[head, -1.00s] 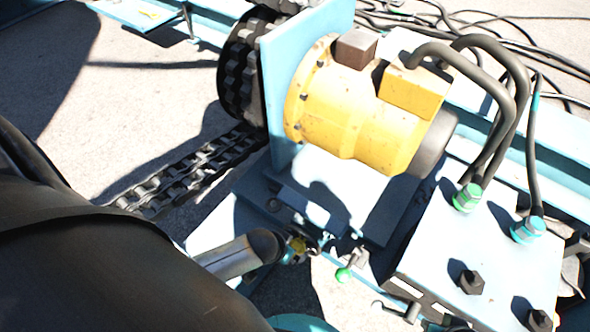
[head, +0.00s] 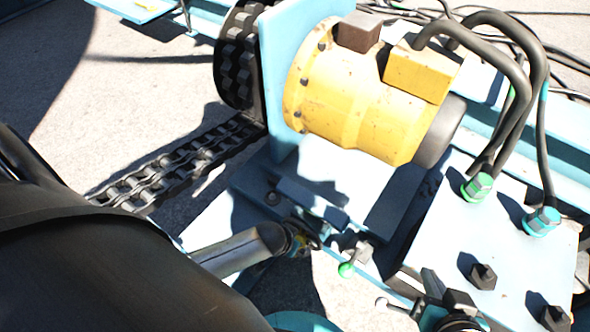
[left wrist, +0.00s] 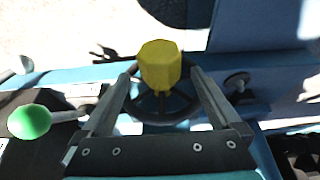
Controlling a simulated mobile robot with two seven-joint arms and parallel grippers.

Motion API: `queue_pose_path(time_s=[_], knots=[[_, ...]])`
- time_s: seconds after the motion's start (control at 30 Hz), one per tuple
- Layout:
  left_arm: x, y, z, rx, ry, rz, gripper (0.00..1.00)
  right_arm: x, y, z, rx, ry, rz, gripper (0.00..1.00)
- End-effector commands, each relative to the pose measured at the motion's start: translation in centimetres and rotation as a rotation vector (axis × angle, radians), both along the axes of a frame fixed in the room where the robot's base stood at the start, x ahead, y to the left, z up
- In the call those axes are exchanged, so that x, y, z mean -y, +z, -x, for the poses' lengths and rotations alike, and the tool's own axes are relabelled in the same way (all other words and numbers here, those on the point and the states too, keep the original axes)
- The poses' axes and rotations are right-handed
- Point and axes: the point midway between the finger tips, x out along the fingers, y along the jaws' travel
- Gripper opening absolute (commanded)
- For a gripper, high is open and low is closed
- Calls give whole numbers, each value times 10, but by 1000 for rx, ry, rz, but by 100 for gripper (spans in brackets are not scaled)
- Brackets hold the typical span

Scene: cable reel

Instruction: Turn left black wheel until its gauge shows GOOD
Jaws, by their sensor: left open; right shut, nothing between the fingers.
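The black wheel (left wrist: 160,108), with spokes and a yellow knob-like part (left wrist: 160,65) in front of its middle, shows in the left wrist view. My left gripper (left wrist: 162,75) is open, with one finger on each side of the yellow part; I cannot tell whether they touch the wheel. No gauge can be read.
A yellow motor (head: 345,105) stands above, with a chain (head: 180,165) at its left. A green ball lever (head: 347,270) is near the yellow part; its ball also shows in the left wrist view (left wrist: 29,121). Hoses (head: 520,120) enter the light-blue block (head: 440,240) at right.

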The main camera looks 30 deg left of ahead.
Motion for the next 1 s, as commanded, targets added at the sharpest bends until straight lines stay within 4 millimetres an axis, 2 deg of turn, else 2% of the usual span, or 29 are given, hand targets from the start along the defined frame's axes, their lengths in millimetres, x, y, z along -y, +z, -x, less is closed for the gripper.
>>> queue_pose_path(time_s=[0.5, 1.0], knots=[[1, -20, -8, 0, 1, 1, 97, -31, 6, -12, 243, 25, -133, 0], [1, -24, -10, -1, 1, 0, 97, -38, 12, -13, 311, 27, -173, 0]])
